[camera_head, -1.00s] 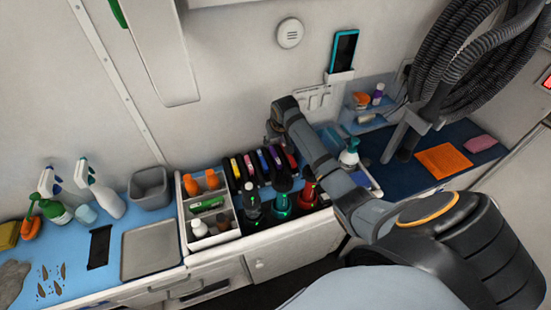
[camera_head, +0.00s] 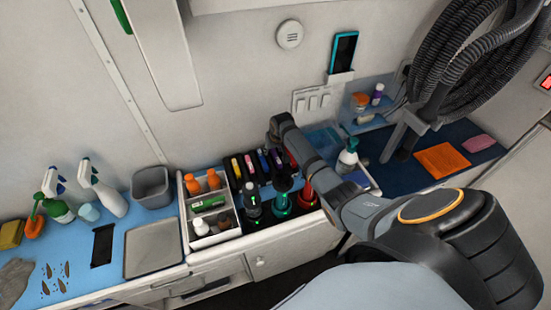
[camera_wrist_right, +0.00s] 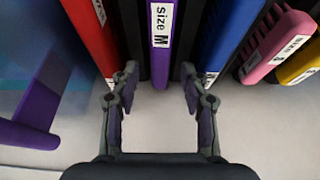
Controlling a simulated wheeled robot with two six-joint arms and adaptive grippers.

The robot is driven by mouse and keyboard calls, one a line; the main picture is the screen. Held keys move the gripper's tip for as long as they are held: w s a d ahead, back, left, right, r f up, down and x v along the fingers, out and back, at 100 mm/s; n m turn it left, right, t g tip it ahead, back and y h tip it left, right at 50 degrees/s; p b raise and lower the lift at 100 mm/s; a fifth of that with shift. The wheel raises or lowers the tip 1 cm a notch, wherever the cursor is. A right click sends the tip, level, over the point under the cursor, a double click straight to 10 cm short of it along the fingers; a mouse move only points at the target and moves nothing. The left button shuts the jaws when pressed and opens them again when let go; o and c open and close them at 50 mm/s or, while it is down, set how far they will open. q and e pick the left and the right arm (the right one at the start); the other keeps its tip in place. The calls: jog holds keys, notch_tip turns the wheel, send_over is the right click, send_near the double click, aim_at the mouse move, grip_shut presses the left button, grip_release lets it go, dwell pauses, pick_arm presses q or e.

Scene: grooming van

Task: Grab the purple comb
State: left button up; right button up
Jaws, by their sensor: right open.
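The purple comb (camera_wrist_right: 160,45), with a white "size M" label, stands in the row of coloured combs and shows in the middle of the right wrist view. My right gripper (camera_wrist_right: 158,84) is open. Its two fingers lie left and right of the comb's near end, with gaps on both sides, and nothing is held. In the head view my right wrist hangs over the comb rack (camera_head: 255,181), and the arm hides part of the row. My left gripper is not in view.
A red comb (camera_wrist_right: 92,35) and a blue comb (camera_wrist_right: 232,35) flank the purple one, with dark dividers close by. Pink (camera_wrist_right: 278,42) and yellow (camera_wrist_right: 300,68) combs lie further right. A purple bar (camera_wrist_right: 35,125) is at left.

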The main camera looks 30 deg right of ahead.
jog(key=shift+f, duration=0.25)
dwell(0.4)
grip_shut()
